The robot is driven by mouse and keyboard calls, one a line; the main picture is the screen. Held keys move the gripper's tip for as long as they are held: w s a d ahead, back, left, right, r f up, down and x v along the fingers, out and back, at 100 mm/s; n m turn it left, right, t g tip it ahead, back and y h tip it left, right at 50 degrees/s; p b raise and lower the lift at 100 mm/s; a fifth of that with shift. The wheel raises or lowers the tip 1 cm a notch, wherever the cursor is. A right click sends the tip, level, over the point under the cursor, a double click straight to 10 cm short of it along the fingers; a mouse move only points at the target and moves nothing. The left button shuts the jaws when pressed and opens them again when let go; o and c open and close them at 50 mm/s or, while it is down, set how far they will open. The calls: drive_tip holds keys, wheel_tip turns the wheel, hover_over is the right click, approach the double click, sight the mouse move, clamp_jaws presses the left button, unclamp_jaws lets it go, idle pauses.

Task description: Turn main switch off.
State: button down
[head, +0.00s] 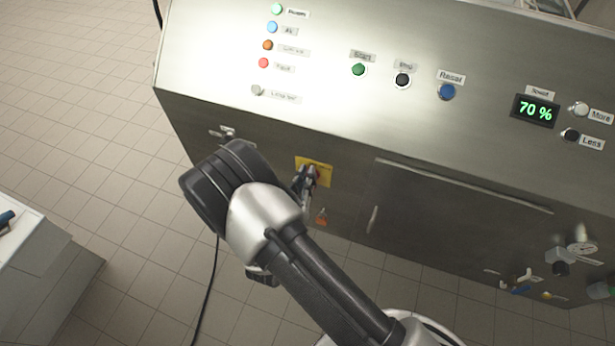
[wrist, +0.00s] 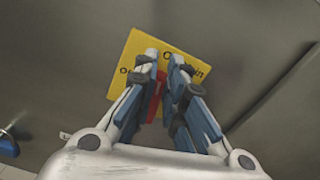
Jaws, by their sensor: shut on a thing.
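The main switch is a red handle on a yellow plate on the front of the steel machine. In the head view the yellow plate (head: 318,163) shows behind my gripper (head: 306,180). In the wrist view the yellow plate (wrist: 137,55) carries partly hidden black lettering, and the red handle (wrist: 155,97) shows between the fingers. My gripper (wrist: 162,62) is shut on the red handle, one finger on each side. Most of the handle is hidden by the fingers, so its exact angle is hard to tell.
An orange tag or padlock (head: 321,217) hangs below the switch. A cabinet door (head: 450,215) lies right.

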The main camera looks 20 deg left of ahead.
drive_tip(key=n, duration=0.2)
drive_tip(key=a+n, duration=0.1)
drive_tip(key=n, duration=0.4)
drive_tip(key=shift+a+f+p, duration=0.15)
drive_tip(key=shift+f+p, duration=0.25)
drive_tip(key=shift+a+f+n, duration=0.1)
drive_tip(key=shift+f+n, duration=0.2)
drive_tip(key=shift+n, duration=1.05)
drive_tip(key=shift+a+f+n, duration=0.1)
drive_tip(key=shift+f+n, duration=0.15)
drive_tip(key=shift+n, duration=1.15)
drive_tip(key=shift+a+f+n, duration=0.1)
drive_tip(key=shift+f+n, duration=0.2)
drive_tip(key=shift+n, duration=1.05)
drive_tip(key=c, duration=1.7)
unclamp_jaws()
drive_tip(key=shift+o, duration=0.2)
